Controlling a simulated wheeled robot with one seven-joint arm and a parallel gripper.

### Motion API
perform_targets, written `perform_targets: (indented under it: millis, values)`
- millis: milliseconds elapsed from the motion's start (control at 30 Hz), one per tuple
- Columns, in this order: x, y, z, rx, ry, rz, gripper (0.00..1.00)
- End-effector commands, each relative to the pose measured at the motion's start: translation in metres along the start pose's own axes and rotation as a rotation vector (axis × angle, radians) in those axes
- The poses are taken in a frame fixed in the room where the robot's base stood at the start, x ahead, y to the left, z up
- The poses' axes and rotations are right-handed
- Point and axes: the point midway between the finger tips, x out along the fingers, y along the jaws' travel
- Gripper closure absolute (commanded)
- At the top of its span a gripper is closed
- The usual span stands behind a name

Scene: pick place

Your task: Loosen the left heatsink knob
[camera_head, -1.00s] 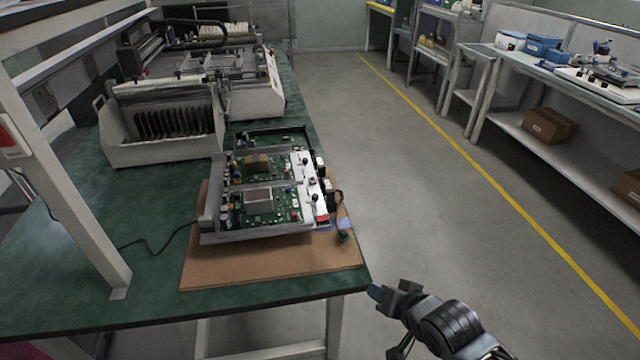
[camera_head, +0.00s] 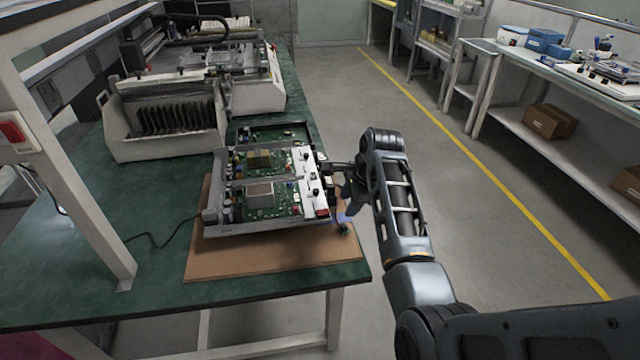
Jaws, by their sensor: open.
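An open electronics unit with green circuit boards in a grey metal frame (camera_head: 212,230) lies on a brown mat. A white strip (camera_head: 311,180) along its right side carries small dark knobs, one nearer (camera_head: 315,192) and one farther (camera_head: 306,156). A silver heatsink-like block (camera_head: 260,193) sits on the near board and a tan one (camera_head: 259,158) on the far board. Which knob is the left heatsink knob I cannot tell. My gripper (camera_head: 338,178) is open beside the unit's right edge, close to the strip. Its fingertips are small and partly hidden, and contact is unclear.
The brown mat (camera_head: 270,258) lies on a green bench (camera_head: 60,290). A white upright post (camera_head: 75,170) stands at the left. A machine with dark fins (camera_head: 160,140) stands behind the unit. Open floor lies right of the bench.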

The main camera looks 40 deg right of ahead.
Motion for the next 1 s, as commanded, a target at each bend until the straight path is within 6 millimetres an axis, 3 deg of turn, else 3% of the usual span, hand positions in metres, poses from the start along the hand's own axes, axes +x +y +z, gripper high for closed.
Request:
perform_targets:
  millis: [33, 200, 333, 467, 567, 1000]
  values:
    - [-0.011, -0.018, 0.009, 0.056, -0.034, 0.022, 0.56]
    - [-0.044, -0.052, 0.033, 0.222, -0.128, 0.129, 0.56]
    - [-0.062, -0.066, 0.045, 0.29, -0.169, 0.185, 0.56]
    - [-0.068, -0.071, 0.05, 0.317, -0.185, 0.21, 0.56]
    - [-0.062, -0.07, 0.051, 0.32, -0.186, 0.214, 0.56]
    - [-0.004, -0.059, 0.065, 0.316, -0.186, 0.212, 0.56]
